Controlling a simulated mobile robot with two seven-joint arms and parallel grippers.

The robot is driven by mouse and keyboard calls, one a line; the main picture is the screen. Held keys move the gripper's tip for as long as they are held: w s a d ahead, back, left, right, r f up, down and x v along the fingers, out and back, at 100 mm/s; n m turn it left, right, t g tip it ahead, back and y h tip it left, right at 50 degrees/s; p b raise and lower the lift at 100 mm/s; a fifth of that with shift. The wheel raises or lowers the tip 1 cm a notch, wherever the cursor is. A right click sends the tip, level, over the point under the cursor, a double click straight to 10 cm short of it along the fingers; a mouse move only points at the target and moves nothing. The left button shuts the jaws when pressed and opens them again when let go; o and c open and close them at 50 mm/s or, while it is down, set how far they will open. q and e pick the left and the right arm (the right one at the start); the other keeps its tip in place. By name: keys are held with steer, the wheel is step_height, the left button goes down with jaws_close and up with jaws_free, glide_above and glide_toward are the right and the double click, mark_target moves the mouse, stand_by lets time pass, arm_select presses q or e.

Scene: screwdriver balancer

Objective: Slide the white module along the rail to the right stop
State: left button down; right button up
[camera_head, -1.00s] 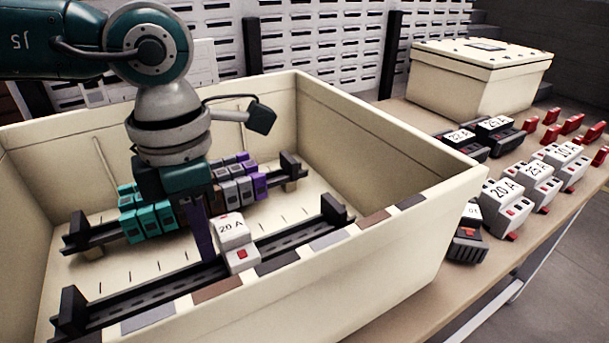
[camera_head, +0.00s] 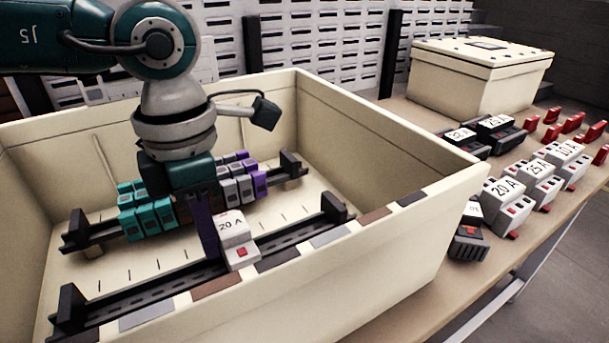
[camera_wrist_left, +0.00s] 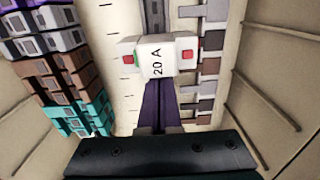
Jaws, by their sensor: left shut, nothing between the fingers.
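The white module (camera_head: 235,240), marked 20 A with a red button, sits upright on the near rail (camera_head: 172,284) inside the cream box. It also shows in the left wrist view (camera_wrist_left: 172,60). The right stop (camera_head: 334,208) is a dark block at the rail's right end, with bare rail between it and the module. My left gripper (camera_head: 210,252) is shut and empty, its purple fingers down at the module's left side. The fingers (camera_wrist_left: 158,105) reach the module in the wrist view and seem to touch it. My right gripper is not in view.
A rear rail inside the box (camera_head: 75,240) carries several teal, brown, grey and purple modules close behind my gripper. The box's front wall (camera_head: 400,250) rises beside the near rail. Loose 20 A and other modules (camera_head: 500,203) and a lidded box (camera_head: 478,85) stand outside right.

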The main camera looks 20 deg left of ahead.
arm_select(q)
steer(key=shift+w+d+b, duration=1.85)
steer(key=shift+w+b, duration=0.2)
steer(key=shift+w, duration=0.05)
steer(key=shift+w+d+b, duration=1.2)
steer(key=shift+w+b, duration=0.25)
steer(key=shift+b, duration=0.4)
steer(key=shift+w+d+b, duration=0.85)
steer(key=shift+w+b, duration=0.15)
steer(key=shift+b, duration=0.35)
stand_by(1.9)
steer(key=shift+r, duration=0.1)
stand_by(0.7)
